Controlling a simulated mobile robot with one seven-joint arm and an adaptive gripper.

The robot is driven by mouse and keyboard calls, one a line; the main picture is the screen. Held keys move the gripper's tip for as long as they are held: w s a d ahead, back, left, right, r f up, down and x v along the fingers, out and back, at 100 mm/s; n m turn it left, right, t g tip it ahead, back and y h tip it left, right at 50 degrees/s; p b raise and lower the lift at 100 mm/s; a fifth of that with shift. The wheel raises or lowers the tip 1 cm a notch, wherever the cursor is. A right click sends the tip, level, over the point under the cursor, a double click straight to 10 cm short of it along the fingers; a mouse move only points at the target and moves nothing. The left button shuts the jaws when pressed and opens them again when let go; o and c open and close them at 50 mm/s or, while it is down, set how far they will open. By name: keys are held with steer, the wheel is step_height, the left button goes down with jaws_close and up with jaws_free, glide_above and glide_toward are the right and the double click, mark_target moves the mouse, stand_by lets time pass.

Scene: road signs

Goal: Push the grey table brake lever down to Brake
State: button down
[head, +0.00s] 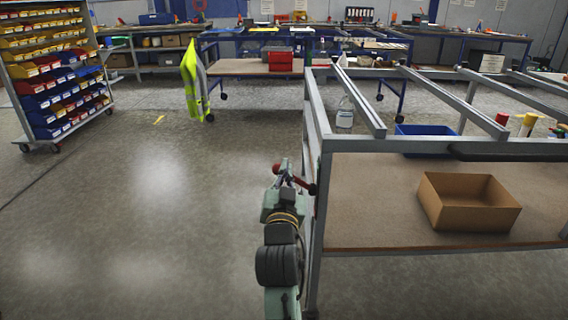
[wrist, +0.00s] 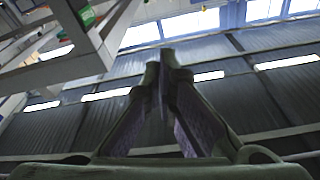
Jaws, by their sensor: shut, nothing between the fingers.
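The grey-framed table (head: 318,170) stands at the right in the head view, with its near left leg just right of my arm. My gripper (head: 284,167) is beside that leg; it also shows in the wrist view (wrist: 165,62), with its fingertips together and nothing between them. A dark red knob (head: 312,189) shows at the leg, just right of my gripper. It may belong to the brake lever, but I cannot tell its position or any Brake marking. In the wrist view, grey frame bars fill the upper left, and no lever is clearly seen there.
An open cardboard box (head: 468,203) sits on the table's brown lower shelf, with a blue bin (head: 428,131) and a clear bottle (head: 345,115) behind. A yellow vest (head: 192,75) hangs at the back. A bin rack (head: 58,75) stands far left. The floor to the left is clear.

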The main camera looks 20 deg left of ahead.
steer(key=p+x, duration=0.2)
steer(key=x, duration=0.7)
steer(key=shift+s+a+f+p, duration=0.1)
steer(key=shift+a+f+p, duration=0.15)
steer(key=shift+f, duration=0.7)
steer(key=shift+a+f+p, duration=0.2)
steer(key=shift+f+p, duration=0.05)
steer(key=shift+f, duration=0.7)
steer(key=shift+a, duration=0.1)
steer(key=shift+s+a+f+n, duration=0.15)
steer(key=shift+a+f+n, duration=0.1)
steer(key=shift+n, duration=0.15)
